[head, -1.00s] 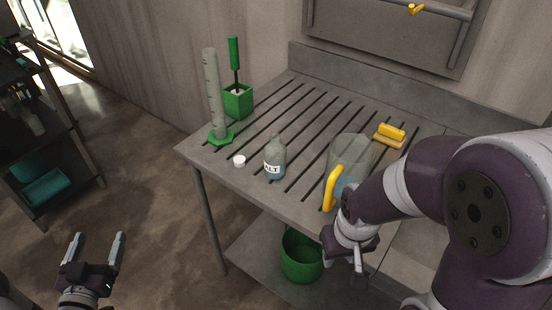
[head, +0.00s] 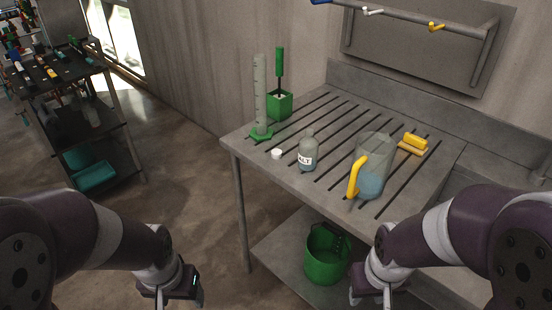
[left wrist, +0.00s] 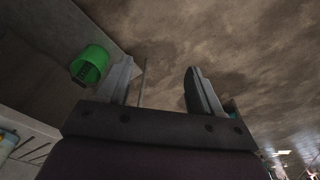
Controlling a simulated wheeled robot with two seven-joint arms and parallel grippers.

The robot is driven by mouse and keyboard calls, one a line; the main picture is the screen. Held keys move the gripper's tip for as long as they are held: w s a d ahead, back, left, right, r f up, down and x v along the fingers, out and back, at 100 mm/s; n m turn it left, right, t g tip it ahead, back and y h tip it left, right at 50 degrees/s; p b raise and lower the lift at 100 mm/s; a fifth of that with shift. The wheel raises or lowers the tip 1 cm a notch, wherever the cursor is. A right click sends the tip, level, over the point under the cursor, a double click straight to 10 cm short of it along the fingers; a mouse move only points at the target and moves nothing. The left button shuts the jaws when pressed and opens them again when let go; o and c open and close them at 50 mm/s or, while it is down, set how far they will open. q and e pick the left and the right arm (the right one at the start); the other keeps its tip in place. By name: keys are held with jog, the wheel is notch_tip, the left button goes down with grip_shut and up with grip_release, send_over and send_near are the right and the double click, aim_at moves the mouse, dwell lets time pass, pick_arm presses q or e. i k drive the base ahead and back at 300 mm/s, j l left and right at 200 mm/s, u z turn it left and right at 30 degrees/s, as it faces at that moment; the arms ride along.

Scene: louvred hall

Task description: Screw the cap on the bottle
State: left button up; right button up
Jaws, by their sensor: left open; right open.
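The bottle (head: 308,152), small and clear with a white label, stands upright on the slatted table; its neck shows no cap. The white cap (head: 276,154) lies on the table just left of the bottle, near the front left edge. My left gripper (head: 172,300) is low at the front, left of the table and apart from it; its fingers are mostly cut off there, but the left wrist view (left wrist: 160,90) shows them open and empty. My right gripper (head: 372,299) is low in front of the table, below its top, its fingertips barely in view.
A pitcher with a yellow handle (head: 372,168) stands right of the bottle. A measuring cylinder (head: 260,100) and a green brush holder (head: 280,106) stand behind the cap. A yellow brush (head: 414,143) lies at the right. A green bucket (head: 326,255) sits on the lower shelf.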

aim_at(308, 146)
jog(key=i+j+z, duration=0.1)
jog(key=z, duration=1.1)
jog(key=j+z, duration=0.45)
jog(key=j, duration=0.15)
jog(key=j+z, duration=0.45)
jog(key=j, duration=0.15)
jog(key=k+j+z, duration=0.2)
jog(key=j+z, duration=0.2)
jog(key=k+j, duration=0.1)
jog(key=j, duration=0.25)
jog(key=k+j, duration=0.1)
jog(key=j, duration=0.25)
jog(key=k+j, duration=0.1)
jog(key=j, duration=0.25)
jog(key=k+j+z, duration=0.1)
jog(key=j, duration=0.25)
jog(key=k+j, duration=0.15)
jog(key=j, duration=0.2)
